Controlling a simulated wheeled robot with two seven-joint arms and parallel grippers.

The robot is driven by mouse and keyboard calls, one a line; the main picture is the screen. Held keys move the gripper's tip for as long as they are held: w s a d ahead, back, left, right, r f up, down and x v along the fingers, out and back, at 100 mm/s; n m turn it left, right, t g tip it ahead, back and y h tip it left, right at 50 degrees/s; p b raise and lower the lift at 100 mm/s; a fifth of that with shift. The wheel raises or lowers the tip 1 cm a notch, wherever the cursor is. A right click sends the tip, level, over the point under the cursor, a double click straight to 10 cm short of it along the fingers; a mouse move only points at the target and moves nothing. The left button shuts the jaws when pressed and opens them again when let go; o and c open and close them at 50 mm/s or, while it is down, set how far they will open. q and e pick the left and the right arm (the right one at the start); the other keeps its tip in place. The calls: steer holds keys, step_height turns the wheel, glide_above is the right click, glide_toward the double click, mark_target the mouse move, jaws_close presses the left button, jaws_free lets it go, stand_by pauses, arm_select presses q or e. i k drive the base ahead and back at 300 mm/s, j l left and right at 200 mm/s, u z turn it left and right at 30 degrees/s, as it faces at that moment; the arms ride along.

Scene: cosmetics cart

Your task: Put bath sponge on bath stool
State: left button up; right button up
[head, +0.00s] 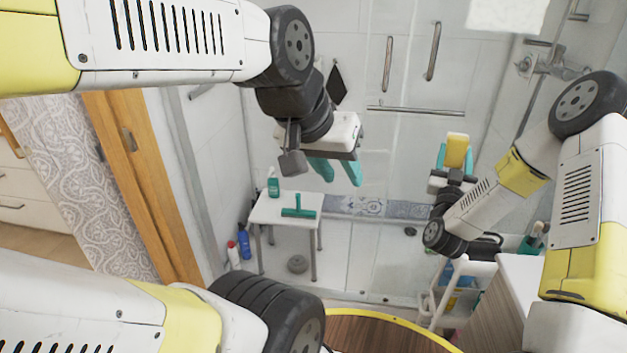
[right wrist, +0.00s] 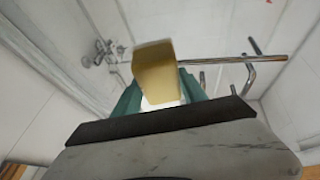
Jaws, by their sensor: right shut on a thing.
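A yellow bath sponge (head: 457,150) is held between the teal fingers of my right gripper (head: 455,162), high on the right side of the head view. The sponge (right wrist: 156,72) also shows upright between the fingers in the right wrist view. The white bath stool (head: 285,209) stands at the left of the shower area. A green bottle (head: 273,183) and a green squeegee (head: 299,212) are on its seat. My left gripper (head: 336,172) is over and right of the stool, its teal fingers apart with nothing visible between them.
A small shelf cart (head: 468,280) with bottles stands below my right arm. Blue and white bottles (head: 244,240) stand left of the stool. Metal grab bars (head: 388,65) are on the back wall. A faucet (head: 557,62) is at upper right. The stool's front part looks clear.

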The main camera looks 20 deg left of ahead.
mark_target(269, 206)
steer(key=u, duration=1.65)
steer(key=i+l, duration=0.05)
